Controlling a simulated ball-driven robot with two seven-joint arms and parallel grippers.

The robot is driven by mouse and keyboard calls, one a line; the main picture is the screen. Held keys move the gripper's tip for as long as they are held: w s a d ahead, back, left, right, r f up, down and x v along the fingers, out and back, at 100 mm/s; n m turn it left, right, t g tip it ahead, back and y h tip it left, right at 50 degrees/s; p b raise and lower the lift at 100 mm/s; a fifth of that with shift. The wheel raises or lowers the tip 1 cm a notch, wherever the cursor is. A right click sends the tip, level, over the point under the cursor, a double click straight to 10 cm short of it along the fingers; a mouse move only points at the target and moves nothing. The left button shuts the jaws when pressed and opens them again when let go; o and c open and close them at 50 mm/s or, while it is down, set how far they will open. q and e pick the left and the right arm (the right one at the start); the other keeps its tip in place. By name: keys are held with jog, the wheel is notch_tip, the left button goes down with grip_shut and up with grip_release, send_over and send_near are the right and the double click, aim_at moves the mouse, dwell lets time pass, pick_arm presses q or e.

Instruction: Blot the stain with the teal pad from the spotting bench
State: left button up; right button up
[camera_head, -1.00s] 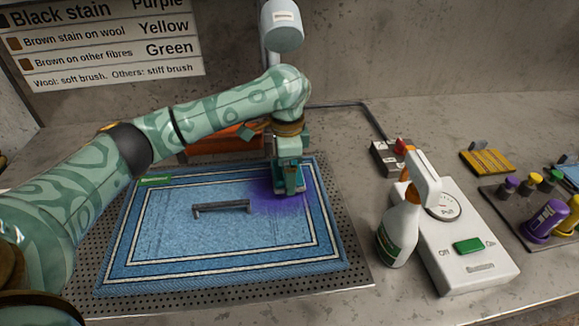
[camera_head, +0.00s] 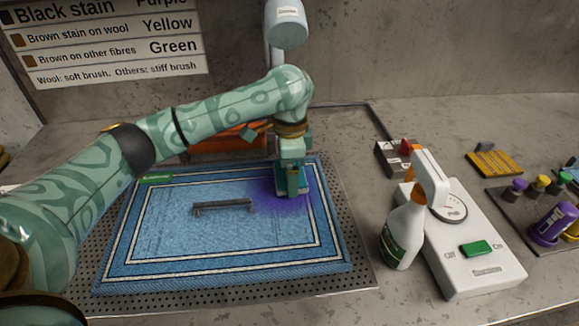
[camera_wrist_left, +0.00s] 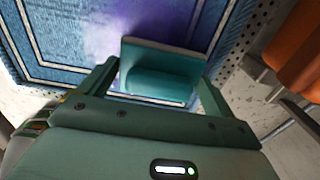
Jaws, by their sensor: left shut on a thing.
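The blue rug (camera_head: 170,254) lies flat on a perforated plate, with a purple stain (camera_head: 268,202) near its far right corner. The stain also shows in the left wrist view (camera_wrist_left: 105,35). My left gripper (camera_head: 291,187) points down at the right part of the stain and hides some of it. It is shut on the teal pad, which shows between the fingers in the left wrist view (camera_wrist_left: 165,72). I cannot tell whether the pad touches the rug. My right gripper is not in view.
A dark bar handle (camera_head: 222,207) stands mid-rug. A spray bottle (camera_head: 402,235) and white device with green switch (camera_head: 475,248) stand right of the rug. An orange object (camera_head: 215,146) is behind the rug.

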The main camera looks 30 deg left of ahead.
pick_arm(q)
jog(key=shift+f, duration=0.5)
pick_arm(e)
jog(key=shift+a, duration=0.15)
pick_arm(q)
jog(key=shift+f, duration=0.15)
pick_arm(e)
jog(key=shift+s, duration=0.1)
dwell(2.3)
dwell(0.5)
